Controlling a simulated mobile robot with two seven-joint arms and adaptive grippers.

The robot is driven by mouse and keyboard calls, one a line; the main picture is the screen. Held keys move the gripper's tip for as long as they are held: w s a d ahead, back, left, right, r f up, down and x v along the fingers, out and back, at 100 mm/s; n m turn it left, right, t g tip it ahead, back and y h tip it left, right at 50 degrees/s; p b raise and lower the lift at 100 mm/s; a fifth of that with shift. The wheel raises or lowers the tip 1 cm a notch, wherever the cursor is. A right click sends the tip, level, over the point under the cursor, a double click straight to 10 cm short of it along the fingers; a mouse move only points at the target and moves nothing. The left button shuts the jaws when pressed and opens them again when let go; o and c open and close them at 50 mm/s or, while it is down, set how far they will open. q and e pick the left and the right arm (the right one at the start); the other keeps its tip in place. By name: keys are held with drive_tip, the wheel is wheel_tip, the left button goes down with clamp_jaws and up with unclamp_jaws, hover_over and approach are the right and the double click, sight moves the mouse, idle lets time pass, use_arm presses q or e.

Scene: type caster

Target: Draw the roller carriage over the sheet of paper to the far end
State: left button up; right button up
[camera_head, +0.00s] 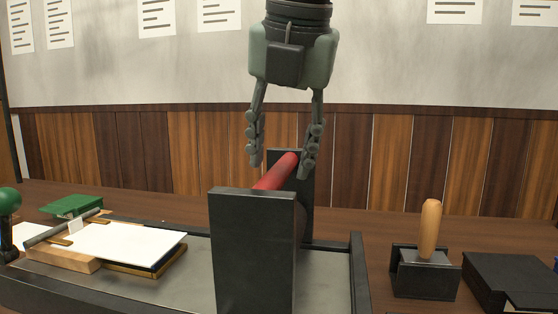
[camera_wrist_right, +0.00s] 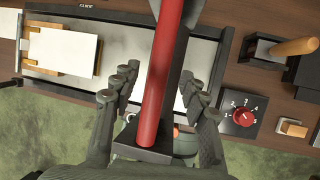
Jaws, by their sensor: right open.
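The roller carriage (camera_head: 252,248) has dark upright end plates joined by a red bar (camera_head: 275,173). It stands toward the right end of the grey press bed (camera_head: 180,283). The white sheet of paper (camera_head: 125,243) lies on a wooden and brass block at the left of the bed, apart from the carriage. My right gripper (camera_head: 280,170) points down at the red bar, open, with one finger on each side of it. In the right wrist view the red bar (camera_wrist_right: 164,75) runs between the open fingers (camera_wrist_right: 160,100). My left gripper is not in view.
A wooden-handled tool (camera_head: 430,230) stands in a black holder right of the bed, beside a black box (camera_head: 510,280). A dial with a red knob (camera_wrist_right: 242,117) shows in the wrist view. A green-topped item (camera_head: 75,205) is behind the paper, and a green knob (camera_head: 9,200) is at far left.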

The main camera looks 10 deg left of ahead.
drive_tip(key=shift+x, duration=0.95)
drive_tip(key=shift+c, duration=0.6)
clamp_jaws()
